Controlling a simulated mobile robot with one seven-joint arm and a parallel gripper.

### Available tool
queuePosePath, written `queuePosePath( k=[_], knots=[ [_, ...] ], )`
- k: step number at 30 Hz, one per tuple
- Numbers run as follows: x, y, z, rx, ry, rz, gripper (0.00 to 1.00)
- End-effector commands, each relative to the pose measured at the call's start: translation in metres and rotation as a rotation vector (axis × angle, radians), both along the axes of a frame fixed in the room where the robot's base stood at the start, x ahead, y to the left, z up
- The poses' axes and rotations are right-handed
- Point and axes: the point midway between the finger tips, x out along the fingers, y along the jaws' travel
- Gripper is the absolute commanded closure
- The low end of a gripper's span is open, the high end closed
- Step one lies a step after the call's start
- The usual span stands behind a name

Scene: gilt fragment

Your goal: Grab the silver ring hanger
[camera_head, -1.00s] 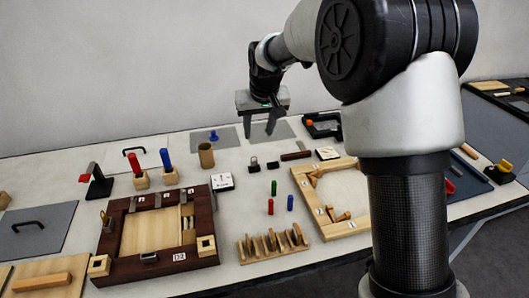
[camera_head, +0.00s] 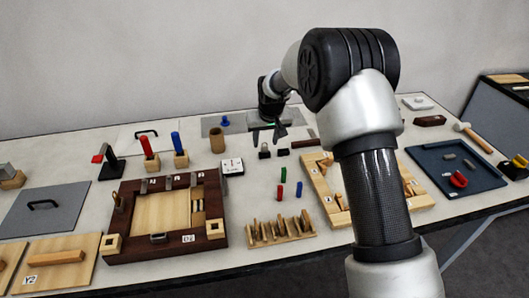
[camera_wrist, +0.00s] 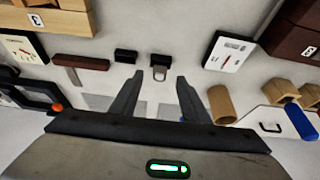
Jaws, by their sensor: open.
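The silver ring hanger (camera_wrist: 160,66) is a small dark block with a silver ring. In the wrist view it lies just beyond my fingertips, roughly in line with the gap between them. In the head view the small hanger (camera_head: 264,153) stands on the pale table just below my gripper (camera_head: 268,138). My gripper is open and empty, and it also shows in the wrist view (camera_wrist: 160,77). Its two fingers are apart and do not appear to touch the hanger.
A small black block (camera_wrist: 126,56) sits close beside the hanger. A dark red bar (camera_wrist: 82,62), a white dial card (camera_wrist: 229,52) and a tan cylinder (camera_wrist: 221,104) lie around it. The wooden frame (camera_head: 313,176) is nearby. Table between these is bare.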

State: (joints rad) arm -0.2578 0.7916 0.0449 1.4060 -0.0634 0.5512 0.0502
Motion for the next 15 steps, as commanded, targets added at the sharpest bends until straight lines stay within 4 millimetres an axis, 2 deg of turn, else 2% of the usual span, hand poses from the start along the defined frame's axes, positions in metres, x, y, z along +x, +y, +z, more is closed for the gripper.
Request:
queuePosePath(
  k=[1, 6, 15],
  knots=[
    [0.002, 0.000, -0.010, -0.001, 0.005, 0.000, 0.58],
    [0.011, 0.003, -0.029, 0.000, 0.001, 0.000, 0.58],
    [0.013, 0.003, -0.034, 0.000, 0.001, 0.000, 0.58]
  ],
)
